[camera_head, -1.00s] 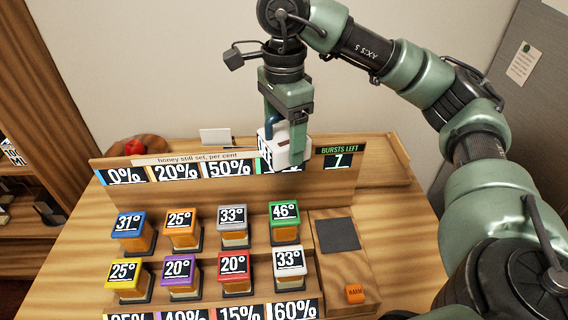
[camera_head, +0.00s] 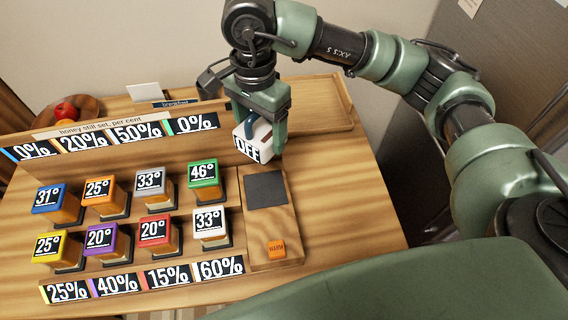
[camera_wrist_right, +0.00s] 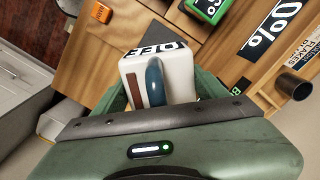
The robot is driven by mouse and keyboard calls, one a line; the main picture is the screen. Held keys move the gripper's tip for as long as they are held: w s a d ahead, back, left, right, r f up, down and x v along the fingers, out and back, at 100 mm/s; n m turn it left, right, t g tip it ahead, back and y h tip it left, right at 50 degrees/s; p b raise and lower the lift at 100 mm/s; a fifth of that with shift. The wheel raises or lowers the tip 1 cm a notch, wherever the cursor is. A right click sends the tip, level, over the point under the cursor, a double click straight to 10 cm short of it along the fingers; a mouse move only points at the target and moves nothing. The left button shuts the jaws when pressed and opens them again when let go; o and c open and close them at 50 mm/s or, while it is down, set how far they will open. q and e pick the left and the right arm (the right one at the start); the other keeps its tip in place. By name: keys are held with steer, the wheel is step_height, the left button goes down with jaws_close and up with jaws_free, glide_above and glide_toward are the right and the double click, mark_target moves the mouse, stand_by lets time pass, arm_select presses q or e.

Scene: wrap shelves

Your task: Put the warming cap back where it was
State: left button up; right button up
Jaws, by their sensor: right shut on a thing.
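The warming cap (camera_head: 262,134) is a white block with a blue handle and a dark label reading OFF. My right gripper (camera_head: 264,118) is shut on it and holds it raised near the right end of the back sign board. In the right wrist view the cap (camera_wrist_right: 178,72) sits between the fingers of the right gripper (camera_wrist_right: 150,100), with its blue handle and a brown strip showing. The dark square pad (camera_head: 266,189) on the wooden block lies below the cap, nearer the front, and is bare. My left gripper is not in view.
Several jars with coloured lids, such as the green one (camera_head: 203,173), stand in two rows left of the pad. An orange WARM button (camera_head: 277,249) is in front of the pad. A wooden tray (camera_head: 318,117) is behind right. A red apple (camera_head: 65,111) is back left.

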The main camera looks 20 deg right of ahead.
steer(key=f+p, duration=0.2)
steer(key=f, duration=1.1)
steer(key=shift+a+f+p, duration=0.1)
steer(key=shift+a+p, duration=0.1)
steer(key=shift+p, duration=0.2)
step_height(320, 180, down, 4)
steer(key=shift+p, duration=0.5)
steer(key=shift+w+f, duration=0.1)
steer(key=shift+f, duration=0.15)
steer(key=o, duration=2)
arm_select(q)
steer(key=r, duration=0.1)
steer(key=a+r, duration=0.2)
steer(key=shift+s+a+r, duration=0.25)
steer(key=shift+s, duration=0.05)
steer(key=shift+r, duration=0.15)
